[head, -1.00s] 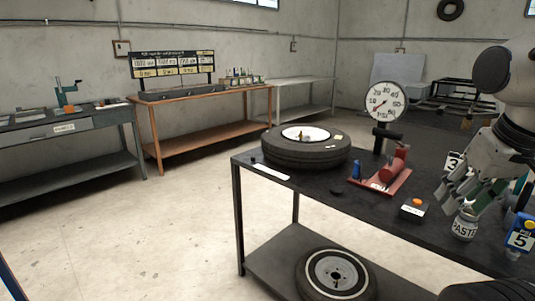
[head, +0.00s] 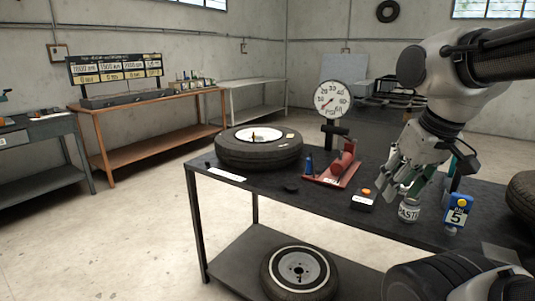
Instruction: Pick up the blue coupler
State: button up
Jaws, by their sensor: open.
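A small upright blue piece (head: 309,166), which looks like the blue coupler, stands at the left edge of the red base plate (head: 325,182) that carries a red cylinder (head: 344,162). My gripper (head: 397,187) is open and points down over the bench, well to the right of the blue piece. Its fingers are just above and behind the white PASTE jar (head: 409,211). I see nothing held between them.
The dark bench (head: 270,184) also carries a tire (head: 258,153), a PSI gauge (head: 332,99), a small box with an orange button (head: 363,200) and a blue block marked 5 (head: 457,214). A black puck (head: 291,188) lies near the front edge.

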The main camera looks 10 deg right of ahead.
aim_at(309, 169)
jog(key=i+j+z, duration=0.15)
jog(key=z, duration=0.6)
jog(key=i+j+z, duration=0.25)
jog(key=j, duration=0.3)
jog(key=j+z, duration=0.2)
jog(key=j, duration=0.3)
jog(key=j+z, duration=0.25)
jog(key=j, duration=0.3)
jog(key=i+j, duration=0.15)
jog(key=j, duration=0.25)
jog(key=i+j, duration=0.1)
jog(key=j, duration=0.3)
jog(key=i+j, duration=0.15)
jog(key=j, duration=0.25)
jog(key=i+l, duration=0.15)
jog(key=l+z, duration=0.05)
jog(key=l, duration=0.05)
